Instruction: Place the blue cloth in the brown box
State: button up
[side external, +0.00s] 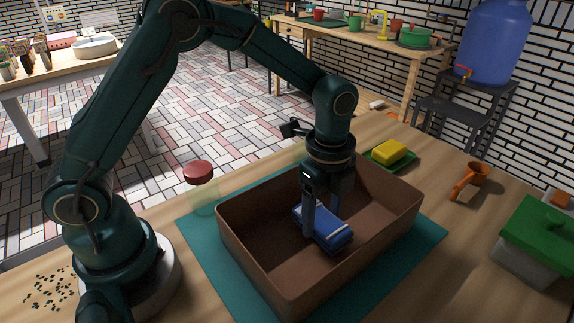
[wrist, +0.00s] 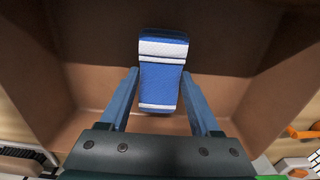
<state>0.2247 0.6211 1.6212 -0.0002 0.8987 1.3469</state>
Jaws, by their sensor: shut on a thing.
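The blue cloth (side external: 324,228) is a folded bundle with white stripes. It is inside the brown box (side external: 290,283), toward its middle, and I cannot tell whether it touches the floor of the box. My gripper (side external: 325,225) reaches down into the box and is shut on the cloth. In the wrist view the cloth (wrist: 161,75) sits between the two fingers of my gripper (wrist: 162,85), with the brown box (wrist: 85,75) around and below it.
The box stands on a teal mat (side external: 202,251) on a wooden table. A yellow sponge on a green dish (side external: 391,154) is behind it. A red-lidded jar (side external: 199,175) is at left. An orange cup (side external: 470,180) and a green-lidded container (side external: 540,235) are at right.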

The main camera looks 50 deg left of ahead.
aim_at(322, 218)
jog(key=shift+f, duration=0.55)
jog(key=o, duration=1.3)
jog(key=shift+f, duration=0.15)
notch_tip(322, 218, up, 12)
jog(key=shift+s+a+r+n+t, duration=0.35)
jog(key=shift+s+a+n+t, duration=0.7)
jog(key=shift+s+n, duration=1.65)
jog(key=shift+s+a+r+n+t, duration=0.35)
jog(key=shift+s+a+n+t, duration=0.45)
jog(key=shift+s+a+n, duration=1.7)
jog(key=shift+s+d+r+n+t, duration=0.1)
jog(key=shift+s+r+n+t, duration=0.25)
jog(key=shift+s+n+t, duration=2.3)
